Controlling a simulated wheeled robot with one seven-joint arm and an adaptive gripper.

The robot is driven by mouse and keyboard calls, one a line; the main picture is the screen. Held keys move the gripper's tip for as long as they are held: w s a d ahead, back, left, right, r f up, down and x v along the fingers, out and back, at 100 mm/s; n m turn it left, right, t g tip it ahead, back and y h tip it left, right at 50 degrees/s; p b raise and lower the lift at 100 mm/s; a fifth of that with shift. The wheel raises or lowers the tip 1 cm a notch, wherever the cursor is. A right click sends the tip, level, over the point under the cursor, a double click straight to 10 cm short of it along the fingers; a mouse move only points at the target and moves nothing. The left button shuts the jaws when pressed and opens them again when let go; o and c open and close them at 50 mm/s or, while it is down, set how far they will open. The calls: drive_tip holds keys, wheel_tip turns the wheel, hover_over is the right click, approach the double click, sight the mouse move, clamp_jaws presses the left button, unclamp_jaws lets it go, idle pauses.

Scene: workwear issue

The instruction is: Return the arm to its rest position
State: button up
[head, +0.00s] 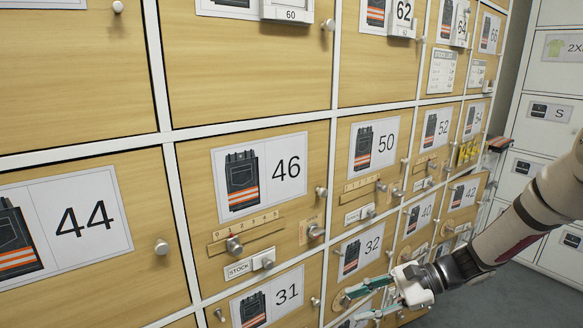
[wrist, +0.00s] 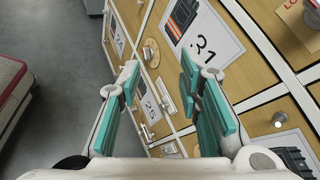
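My gripper (head: 364,300) is at the lower right of the head view, in front of the lower locker doors near the number 32 door (head: 378,262). Its two teal-padded fingers are apart with nothing seen between them. I cannot tell whether a finger touches the cabinet. My arm reaches in from the right edge of the head view.
The wooden locker wall (head: 90,190) fills the left and middle, with protruding knobs (head: 162,246) and sliders (head: 235,245). White lockers (head: 550,75) stand at the right. Open grey floor (wrist: 55,35) and a red-topped item (wrist: 10,75) show left in the wrist view.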

drive_tip(key=s+a+r+n+g+h, duration=0.25)
drive_tip(key=s+r+n+h, duration=0.2)
drive_tip(key=s+r, duration=0.35)
drive_tip(key=s+d+r+n+t+h, duration=0.1)
drive_tip(key=s+d+r+n+h, duration=0.15)
drive_tip(key=s, duration=0.55)
drive_tip(key=s+d+r+n+t+h, duration=0.1)
drive_tip(key=s+r+n+h, duration=0.25)
drive_tip(key=s, duration=0.55)
drive_tip(key=s+d+r+n+t+h, duration=0.1)
drive_tip(key=s+d+r+n+h, duration=0.15)
drive_tip(key=s, duration=0.55)
wheel_tip(320, 180, up, 27)
drive_tip(key=t+p, duration=0.3)
drive_tip(key=p, duration=2.1)
drive_tip(key=shift+d+n+p, duration=0.25)
drive_tip(key=shift+n+p, duration=0.05)
drive_tip(key=shift+n, duration=0.1)
